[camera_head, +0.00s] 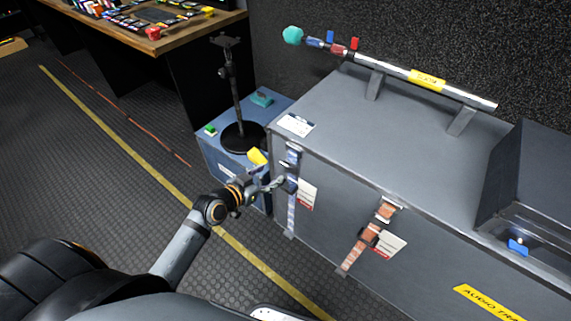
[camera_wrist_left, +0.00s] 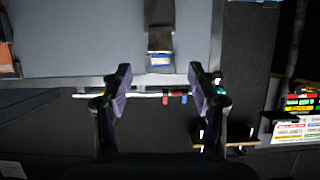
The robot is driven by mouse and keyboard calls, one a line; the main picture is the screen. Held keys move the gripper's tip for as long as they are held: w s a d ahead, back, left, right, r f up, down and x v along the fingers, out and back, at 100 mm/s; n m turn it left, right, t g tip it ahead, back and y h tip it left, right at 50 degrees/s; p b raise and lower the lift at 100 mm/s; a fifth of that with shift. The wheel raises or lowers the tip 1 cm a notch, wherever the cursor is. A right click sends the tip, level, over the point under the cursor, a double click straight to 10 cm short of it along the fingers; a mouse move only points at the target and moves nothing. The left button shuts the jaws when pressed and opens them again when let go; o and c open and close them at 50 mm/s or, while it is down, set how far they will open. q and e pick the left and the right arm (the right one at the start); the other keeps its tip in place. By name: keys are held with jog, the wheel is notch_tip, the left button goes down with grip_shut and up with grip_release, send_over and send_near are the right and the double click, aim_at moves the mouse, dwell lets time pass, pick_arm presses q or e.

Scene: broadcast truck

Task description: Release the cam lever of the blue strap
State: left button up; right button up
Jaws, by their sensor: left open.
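The blue strap (camera_head: 291,215) runs down the front of the grey case (camera_head: 330,215) near its left corner. Its buckle with the cam lever (camera_head: 290,186) is partly hidden by my gripper, and I cannot tell the lever's position. My left gripper (camera_head: 277,184) is open just in front of the buckle, its tips pointing at the case. In the left wrist view, the open fingers (camera_wrist_left: 160,82) stand apart with nothing between them. A strap end with blue on it (camera_wrist_left: 160,58) shows just beyond, roughly centred between them. My right gripper is not in view.
A white and red tag (camera_head: 307,194) hangs beside the blue strap. An orange strap (camera_head: 357,254) with another tag (camera_head: 389,245) is to the right. A blue box (camera_head: 225,160) with a black stand (camera_head: 240,135) is close on the left. A pole (camera_head: 400,78) lies on the case top.

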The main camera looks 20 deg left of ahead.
aim_at(286, 165)
pick_arm(q)
jog(key=b+x, duration=0.1)
jog(key=x, duration=0.9)
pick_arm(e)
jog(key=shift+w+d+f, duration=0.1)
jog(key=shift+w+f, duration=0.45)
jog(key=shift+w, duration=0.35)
